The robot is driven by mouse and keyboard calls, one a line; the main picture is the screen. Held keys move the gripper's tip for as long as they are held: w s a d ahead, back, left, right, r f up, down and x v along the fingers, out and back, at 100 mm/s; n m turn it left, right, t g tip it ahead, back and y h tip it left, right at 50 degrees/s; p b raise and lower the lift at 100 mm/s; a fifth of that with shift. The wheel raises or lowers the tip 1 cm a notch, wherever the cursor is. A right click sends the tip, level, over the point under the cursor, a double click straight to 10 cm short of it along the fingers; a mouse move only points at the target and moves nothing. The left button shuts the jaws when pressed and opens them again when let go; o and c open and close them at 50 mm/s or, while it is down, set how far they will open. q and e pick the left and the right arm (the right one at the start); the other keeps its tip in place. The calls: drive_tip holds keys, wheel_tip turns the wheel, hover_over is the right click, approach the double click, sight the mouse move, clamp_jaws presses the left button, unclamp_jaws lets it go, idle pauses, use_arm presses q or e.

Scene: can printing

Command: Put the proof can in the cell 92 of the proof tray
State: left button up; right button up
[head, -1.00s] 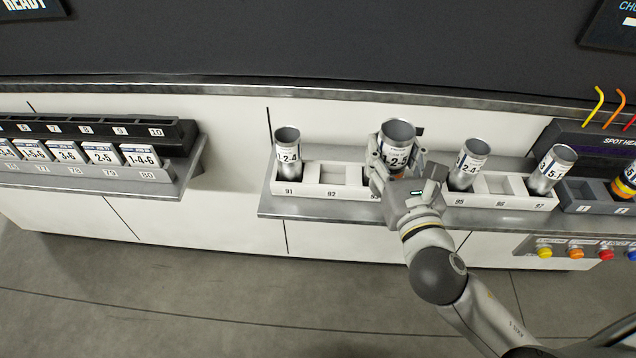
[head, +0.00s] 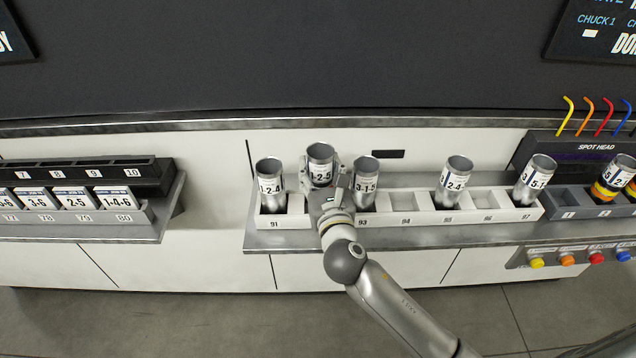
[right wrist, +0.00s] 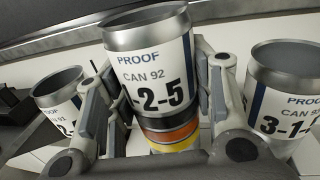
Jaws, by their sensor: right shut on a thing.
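The proof can (head: 320,160), labelled "PROOF CAN 92" and 1-2-5, is held upright in my right gripper (head: 323,178). In the right wrist view, the can (right wrist: 160,70) sits between both fingers, with dark, orange and yellow bands below its label. In the head view it is over the cell 92 area of the white proof tray (head: 425,222), between the cans at 91 and 93. Its rim is higher than theirs. My gripper hides the can's bottom and cell 92, so I cannot tell whether it touches the tray. My left gripper is not in view.
Can 91 (head: 270,185) and can 93 (head: 365,182) stand close on either side. Cans also stand at 95 (head: 454,183) and 97 (head: 534,181). Cells 94 and 96 are empty. A dark rack (head: 568,213) is at the right, and a label rack (head: 100,217) at the left.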

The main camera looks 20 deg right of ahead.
sight(318, 182)
drive_tip(key=shift+w+a+f, duration=0.1)
drive_tip(key=shift+w+f, duration=0.1)
drive_tip(key=shift+f, duration=0.1)
wheel_tip(318, 182, down, 2)
drive_tip(key=shift+w+a+f, duration=0.1)
drive_tip(key=shift+w+f, duration=0.05)
drive_tip(key=shift+f, duration=0.1)
drive_tip(key=shift+f+b, duration=0.35)
drive_tip(key=shift+f, duration=0.1)
drive_tip(key=shift+f, duration=0.2)
drive_tip(key=o, duration=0.7)
drive_tip(key=shift+r, duration=0.1)
